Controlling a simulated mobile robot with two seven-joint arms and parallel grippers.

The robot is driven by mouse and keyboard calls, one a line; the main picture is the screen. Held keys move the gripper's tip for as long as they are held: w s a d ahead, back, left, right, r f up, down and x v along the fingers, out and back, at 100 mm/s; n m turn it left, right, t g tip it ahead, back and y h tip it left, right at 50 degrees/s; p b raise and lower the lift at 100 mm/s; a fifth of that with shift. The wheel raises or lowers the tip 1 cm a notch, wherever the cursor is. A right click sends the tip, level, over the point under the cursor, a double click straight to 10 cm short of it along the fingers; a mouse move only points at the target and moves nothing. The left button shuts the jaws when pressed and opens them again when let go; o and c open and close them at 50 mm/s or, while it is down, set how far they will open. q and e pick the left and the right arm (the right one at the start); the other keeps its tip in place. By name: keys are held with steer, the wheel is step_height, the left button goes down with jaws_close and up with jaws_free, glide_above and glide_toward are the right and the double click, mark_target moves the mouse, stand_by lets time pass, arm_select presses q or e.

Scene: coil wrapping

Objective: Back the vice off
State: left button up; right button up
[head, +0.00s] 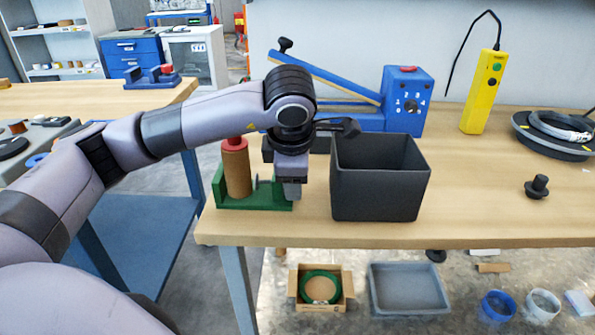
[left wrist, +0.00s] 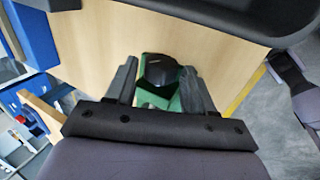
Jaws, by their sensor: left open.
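The green vice (head: 217,190) stands near the front left edge of the wooden bench. A brown cylinder with a red top (head: 236,170) stands upright in it at the left. My left gripper (head: 291,192) points down at the vice's right end and hides part of it. In the left wrist view the left gripper (left wrist: 160,68) is open, with its fingers on either side of a dark rounded knob (left wrist: 161,71) on the green vice (left wrist: 152,99). I cannot tell whether the fingers touch the knob. My right gripper is not in view.
A dark open bin (head: 380,195) stands just right of my left gripper. Behind are a blue machine with a lever (head: 405,105) and a yellow pendant (head: 483,92). A black knobbed piece (head: 537,187) and a coil (head: 560,127) lie at right. Bench between bin and piece is clear.

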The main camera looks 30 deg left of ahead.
arm_select(q)
steer(key=shift+w+r+g+h+p, duration=0.1)
steer(key=shift+r+g+h+p, duration=0.1)
steer(key=shift+g+h+p, duration=0.3)
steer(key=shift+f, duration=0.2)
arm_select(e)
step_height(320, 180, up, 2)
arm_select(q)
steer(key=g+p, duration=0.1)
steer(key=g+h+p, duration=0.1)
steer(key=p, duration=0.1)
steer(key=shift+w+a+r, duration=0.15)
steer(key=shift+w+r, duration=0.1)
steer(key=shift+r, duration=0.15)
steer(key=shift+w+f+g+h+p, duration=0.15)
steer(key=shift+g+h+p, duration=0.25)
steer(key=shift+g+p, duration=0.25)
steer(key=shift+f, duration=0.15)
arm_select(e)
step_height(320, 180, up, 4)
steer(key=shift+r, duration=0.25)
arm_select(q)
steer(key=shift+a, duration=0.1)
